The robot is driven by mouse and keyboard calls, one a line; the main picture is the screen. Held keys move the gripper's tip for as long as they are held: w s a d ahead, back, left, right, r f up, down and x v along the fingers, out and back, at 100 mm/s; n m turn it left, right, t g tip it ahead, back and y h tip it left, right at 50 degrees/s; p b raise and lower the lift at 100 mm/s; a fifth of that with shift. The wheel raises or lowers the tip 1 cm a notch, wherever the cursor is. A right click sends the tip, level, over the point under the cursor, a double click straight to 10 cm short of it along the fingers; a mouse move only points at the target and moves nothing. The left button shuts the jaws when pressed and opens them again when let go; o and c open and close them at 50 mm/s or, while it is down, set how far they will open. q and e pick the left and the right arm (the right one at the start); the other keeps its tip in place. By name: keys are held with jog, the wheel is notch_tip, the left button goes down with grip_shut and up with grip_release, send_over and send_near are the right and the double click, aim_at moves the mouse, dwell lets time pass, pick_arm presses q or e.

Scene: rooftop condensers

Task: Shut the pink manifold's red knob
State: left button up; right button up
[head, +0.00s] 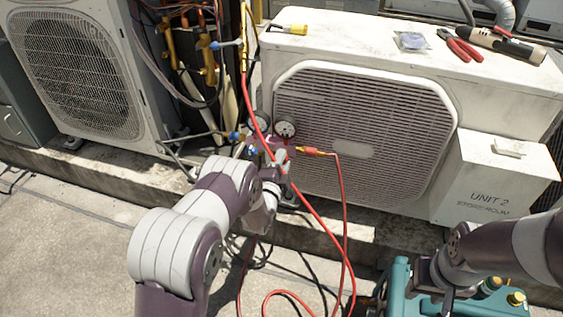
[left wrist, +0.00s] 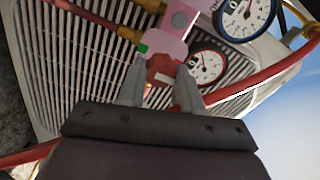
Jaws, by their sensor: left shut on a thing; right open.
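The pink manifold (left wrist: 168,42) fills the top middle of the left wrist view. In the head view it hangs in front of the UNIT 2 condenser, mostly hidden by my left arm. Its red knob (left wrist: 162,70) sits between the two fingers of my left gripper (left wrist: 160,76), which is shut on it. My left gripper also shows in the head view (head: 282,158). The manifold has a blue-rimmed gauge (left wrist: 246,16) and a red-rimmed gauge (left wrist: 207,67). My right gripper (head: 432,280) is open, low at the right by the teal machine; its fingertips are hard to make out.
Red hoses (head: 343,205) hang from the manifold and loop on the ground. The UNIT 2 condenser (head: 440,105) stands behind, with red-handled pliers (head: 459,46) on top. A teal machine (head: 400,290) stands at front right. Another condenser (head: 78,70) is at left.

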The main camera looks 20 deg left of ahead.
pick_arm(q)
jog(key=shift+f, duration=0.15)
jog(key=o, duration=1)
jog(key=shift+o, duration=0.2)
jog(key=s+p, duration=0.5)
jog(key=s, duration=0.7)
jog(key=shift+s+a, duration=0.2)
jog(key=shift+s, duration=0.2)
